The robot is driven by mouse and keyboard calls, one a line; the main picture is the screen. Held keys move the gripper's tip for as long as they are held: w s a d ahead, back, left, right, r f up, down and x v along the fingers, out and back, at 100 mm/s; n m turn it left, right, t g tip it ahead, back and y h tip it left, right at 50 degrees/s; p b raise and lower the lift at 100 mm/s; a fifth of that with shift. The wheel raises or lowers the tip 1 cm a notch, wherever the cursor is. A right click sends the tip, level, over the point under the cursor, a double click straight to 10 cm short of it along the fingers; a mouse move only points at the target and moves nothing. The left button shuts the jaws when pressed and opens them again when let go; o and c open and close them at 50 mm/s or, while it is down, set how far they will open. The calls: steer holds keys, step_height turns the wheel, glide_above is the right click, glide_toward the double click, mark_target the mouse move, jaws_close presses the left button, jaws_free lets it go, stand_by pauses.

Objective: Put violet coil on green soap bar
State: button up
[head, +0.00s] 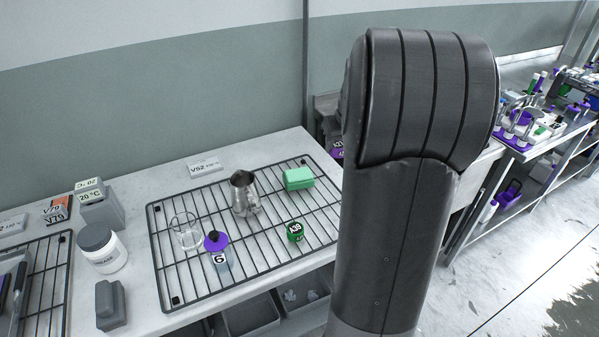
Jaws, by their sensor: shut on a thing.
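The green soap bar (298,179) is a light green block lying on the right back part of a black wire rack (158,262). I cannot make out a violet coil in the head view. My gripper is not in view. My own dark arm fills the middle right of the picture and hides what is behind it.
On the rack stand a metal pitcher (243,193), a clear glass vessel (186,233), a violet-topped bottle (217,244) and a dark green labelled container (295,231). A white jar (101,249) and grey blocks (110,305) stand left of the rack. The rack's front right is bare.

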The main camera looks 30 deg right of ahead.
steer(key=w+a+f, duration=0.2)
steer(key=w, duration=0.1)
steer(key=w+a+f, duration=0.2)
steer(key=w+a, duration=0.1)
steer(key=w+a+f, duration=0.2)
steer(key=shift+w+a+f, duration=0.3)
steer(key=shift+w+f, duration=0.05)
steer(key=shift+w, duration=0.05)
steer(key=shift+f, duration=2.05)
steer(key=o, duration=1)
steer(key=shift+f, duration=0.1)
steer(key=shift+c, duration=0.2)
